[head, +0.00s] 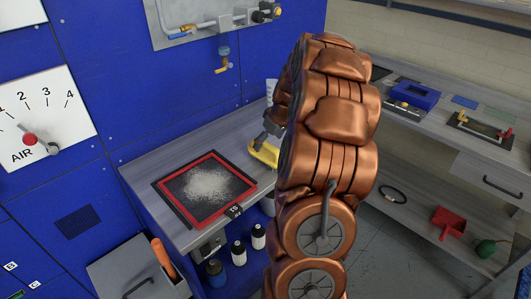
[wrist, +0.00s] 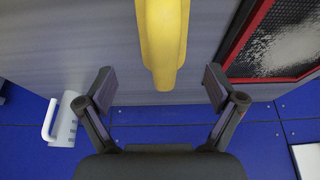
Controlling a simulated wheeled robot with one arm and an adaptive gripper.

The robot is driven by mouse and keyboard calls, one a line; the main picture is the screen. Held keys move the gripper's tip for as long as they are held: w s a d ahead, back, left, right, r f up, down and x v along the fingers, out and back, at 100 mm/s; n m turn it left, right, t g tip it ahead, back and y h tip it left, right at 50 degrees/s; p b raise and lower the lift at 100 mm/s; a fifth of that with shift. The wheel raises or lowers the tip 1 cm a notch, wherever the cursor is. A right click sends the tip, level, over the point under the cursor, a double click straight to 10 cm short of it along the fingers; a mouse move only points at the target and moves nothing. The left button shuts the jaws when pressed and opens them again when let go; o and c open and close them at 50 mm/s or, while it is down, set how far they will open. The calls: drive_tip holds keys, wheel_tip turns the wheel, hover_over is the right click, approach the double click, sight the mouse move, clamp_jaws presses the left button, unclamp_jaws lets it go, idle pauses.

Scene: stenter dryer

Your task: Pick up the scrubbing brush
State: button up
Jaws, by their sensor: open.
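A yellow object (head: 264,153), which looks like the scrubbing brush, lies on the grey worktop beside a red-edged dark screen. In the wrist view only its long yellow body (wrist: 162,40) shows, running in from the top edge; no bristles are visible. My gripper (wrist: 160,86) is open, one finger to each side of the yellow end, with a gap on both sides. I cannot tell the height between them. In the head view my gripper (head: 268,136) is just above or at the brush, and my copper arm hides part of that area.
The red-edged screen (head: 166,190) with white grains lies left of the brush; its corner is close to my right finger in the wrist view. A white jug (wrist: 62,122) stands by the blue wall. Bottles (head: 239,252) stand below. A blue box (head: 412,95) sits on the right bench.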

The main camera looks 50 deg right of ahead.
sight(264, 152)
drive_tip(key=shift+a+p+x, duration=0.2)
drive_tip(key=shift+p+x, duration=0.85)
drive_tip(key=shift+x, duration=1.4)
drive_tip(key=shift+c, duration=0.5)
drive_tip(key=c, duration=1.2)
drive_tip(key=shift+r+b, duration=0.95)
drive_tip(key=shift+r, duration=0.7)
drive_tip(key=shift+s+a+r, duration=0.1)
drive_tip(key=shift+s+a, duration=0.05)
drive_tip(key=shift+a, duration=0.05)
drive_tip(key=s+a+b, duration=0.1)
drive_tip(key=s+a, duration=0.1)
drive_tip(key=a, duration=0.2)
drive_tip(key=s+a+r+b, duration=0.1)
drive_tip(key=s+a, duration=0.2)
drive_tip(key=a, duration=0.1)
drive_tip(key=s+a+b, duration=0.2)
drive_tip(key=s+a, duration=0.1)
drive_tip(key=a, duration=0.2)
drive_tip(key=shift+s+r, duration=0.1)
drive_tip(key=shift+r, duration=0.15)
